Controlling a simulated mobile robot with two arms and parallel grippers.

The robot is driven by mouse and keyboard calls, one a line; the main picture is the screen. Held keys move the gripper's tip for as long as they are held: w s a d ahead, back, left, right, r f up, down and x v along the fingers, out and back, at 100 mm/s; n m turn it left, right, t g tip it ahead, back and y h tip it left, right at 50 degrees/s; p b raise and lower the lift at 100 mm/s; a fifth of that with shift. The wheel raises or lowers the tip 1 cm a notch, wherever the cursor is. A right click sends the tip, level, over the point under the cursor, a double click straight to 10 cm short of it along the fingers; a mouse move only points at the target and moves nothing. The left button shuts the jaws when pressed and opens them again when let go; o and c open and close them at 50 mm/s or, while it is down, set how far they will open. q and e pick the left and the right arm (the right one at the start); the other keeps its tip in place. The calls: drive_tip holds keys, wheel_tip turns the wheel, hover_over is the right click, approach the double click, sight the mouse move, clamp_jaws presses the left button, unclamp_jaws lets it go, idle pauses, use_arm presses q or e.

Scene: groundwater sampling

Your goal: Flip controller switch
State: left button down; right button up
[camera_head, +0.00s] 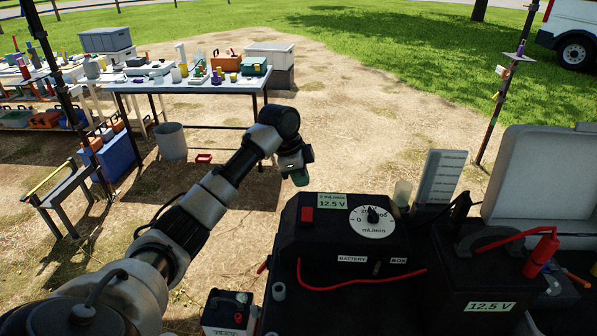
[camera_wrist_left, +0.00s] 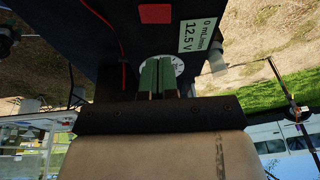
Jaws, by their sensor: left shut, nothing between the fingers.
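The black controller box (camera_head: 340,245) stands on the dark work surface at centre right. Its top carries a red switch (camera_head: 307,215), a white round mL/min dial (camera_head: 372,221) with a black knob, and a display (camera_head: 333,201) reading 12.5 V. My left gripper (camera_head: 299,177) is at the box's far left side, apart from the switch. In the left wrist view its green fingers (camera_wrist_left: 157,77) are together and empty. They partly cover the dial (camera_wrist_left: 179,66); the red switch (camera_wrist_left: 155,13) shows beyond them at the top. My right gripper is not seen.
A black battery (camera_head: 490,265) with a red clamp (camera_head: 541,255) stands right of the controller. A red cable (camera_head: 345,289) runs across the front. A clear cup (camera_head: 402,193) and a white rack (camera_head: 440,178) stand behind. A cluttered table (camera_head: 190,84) is farther back.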

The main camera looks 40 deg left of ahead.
sight(310, 214)
use_arm(q)
drive_tip(key=x, duration=0.6)
drive_tip(key=a+x, duration=0.1)
drive_tip(key=x, duration=0.2)
drive_tip(key=shift+a+f, duration=0.1)
drive_tip(key=shift+f, duration=0.2)
drive_tip(key=shift+f+p, duration=0.15)
drive_tip(key=shift+p, duration=0.45)
drive_tip(key=shift+f, duration=0.1)
drive_tip(key=shift+s+d+p, duration=0.4)
drive_tip(key=shift+s+p, duration=0.25)
drive_tip(key=shift+p, duration=0.55)
